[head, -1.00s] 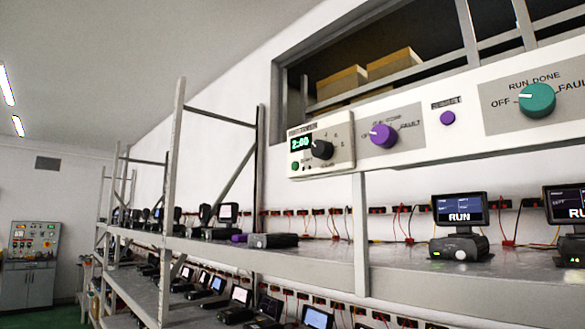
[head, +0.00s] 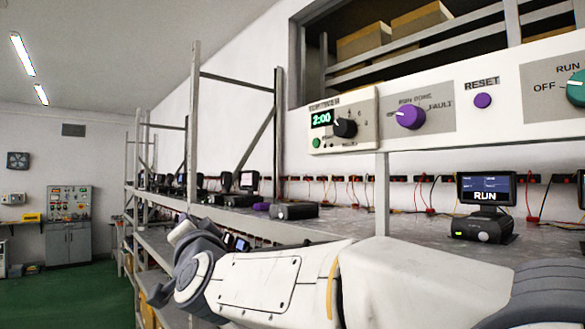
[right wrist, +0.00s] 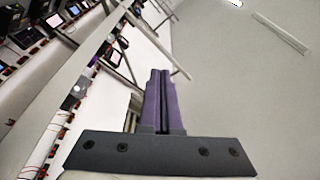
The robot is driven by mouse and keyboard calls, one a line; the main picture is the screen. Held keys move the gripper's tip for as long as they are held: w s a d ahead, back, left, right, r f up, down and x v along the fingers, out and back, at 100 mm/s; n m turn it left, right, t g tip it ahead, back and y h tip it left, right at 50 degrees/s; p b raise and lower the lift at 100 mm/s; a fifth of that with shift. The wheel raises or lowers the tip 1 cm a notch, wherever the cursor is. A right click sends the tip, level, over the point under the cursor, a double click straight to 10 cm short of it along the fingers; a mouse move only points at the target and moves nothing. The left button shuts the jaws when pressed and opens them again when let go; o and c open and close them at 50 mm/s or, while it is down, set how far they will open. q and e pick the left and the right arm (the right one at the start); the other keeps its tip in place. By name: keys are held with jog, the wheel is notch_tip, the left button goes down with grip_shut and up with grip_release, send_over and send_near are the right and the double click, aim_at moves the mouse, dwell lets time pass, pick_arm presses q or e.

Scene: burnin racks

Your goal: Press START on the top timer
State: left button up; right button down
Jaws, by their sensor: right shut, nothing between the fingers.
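The top timer (head: 343,125) is a pale box at the left end of the long white panel above the shelf. Its green display (head: 322,118) reads 2:00. Beside the display is a black knob (head: 345,128), and below it a small green button (head: 316,143); the lettering is too small to read. My right arm crosses the lower head view, below the timer and apart from it. My right gripper (right wrist: 161,72) shows in the right wrist view with its purple fingers shut and empty. The timer cannot be made out there. My left gripper is out of view.
A purple knob (head: 410,116), a purple RESET button (head: 482,100) and a teal knob (head: 576,88) sit on the panel to the right. A RUN device (head: 484,210) and other units stand on the shelf. Rack posts (head: 193,120) rise left of the timer.

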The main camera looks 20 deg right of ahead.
aim_at(316, 143)
jog(key=s+d+r+m+h+p, duration=0.1)
jog(key=d+r+m+h+p, duration=0.1)
jog(key=d+r+m+h, duration=1.4)
jog(key=shift+s+h, duration=0.4)
jog(key=shift+h, duration=0.4)
jog(key=w+d, duration=0.3)
jog(key=d, duration=0.5)
jog(key=shift+d, duration=0.1)
jog(key=shift+f, duration=0.1)
dwell(0.4)
